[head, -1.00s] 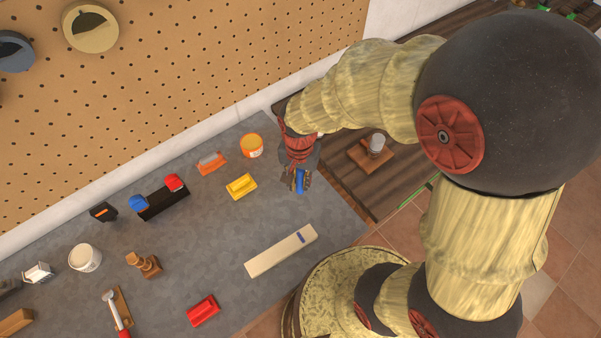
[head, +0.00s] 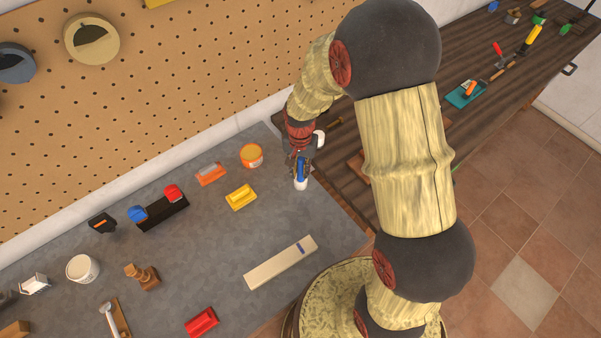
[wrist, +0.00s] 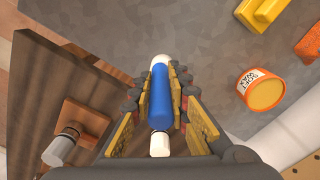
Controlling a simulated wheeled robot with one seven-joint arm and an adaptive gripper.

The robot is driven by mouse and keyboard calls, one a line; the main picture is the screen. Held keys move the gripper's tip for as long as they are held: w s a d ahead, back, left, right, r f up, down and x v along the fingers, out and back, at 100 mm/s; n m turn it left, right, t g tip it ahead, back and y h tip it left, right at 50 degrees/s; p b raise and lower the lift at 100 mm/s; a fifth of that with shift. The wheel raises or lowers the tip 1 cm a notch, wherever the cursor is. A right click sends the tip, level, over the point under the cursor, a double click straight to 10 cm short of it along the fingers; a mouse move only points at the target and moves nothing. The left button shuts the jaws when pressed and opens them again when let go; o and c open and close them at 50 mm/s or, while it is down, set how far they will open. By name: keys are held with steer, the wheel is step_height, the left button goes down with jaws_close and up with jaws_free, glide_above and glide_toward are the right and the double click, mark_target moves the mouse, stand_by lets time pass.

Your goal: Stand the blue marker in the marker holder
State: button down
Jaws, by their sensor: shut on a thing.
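The blue marker (head: 300,172) is a blue cylinder with white ends. My gripper (head: 299,163) is shut on it, over the right end of the grey worktop. In the wrist view the marker (wrist: 160,95) lies lengthwise between the two yellow-padded fingers. The black rack (head: 165,212), which looks like the marker holder, stands on the worktop to the left. A red-topped and a blue-topped piece stand in it. It is well apart from my gripper and out of the wrist view. Any free slot is too small to make out.
An orange tub (head: 251,156), a yellow block (head: 240,197) and an orange tool (head: 210,174) lie between gripper and rack. A pale strip (head: 281,263) and a red block (head: 202,321) lie nearer. The pegboard (head: 190,80) rises behind.

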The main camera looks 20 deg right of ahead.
mark_target(300, 174)
steer(key=shift+w+d+f, duration=0.2)
steer(key=shift+w+f, duration=0.2)
steer(key=shift+f, duration=0.2)
steer(key=f, duration=0.1)
steer(key=w+f, duration=0.1)
steer(key=f, duration=0.1)
steer(key=shift+d+f, duration=0.15)
steer(key=shift+f, duration=0.1)
steer(key=shift+s, duration=0.1)
steer(key=c, duration=1.7)
jaws_free()
steer(key=shift+f, duration=0.15)
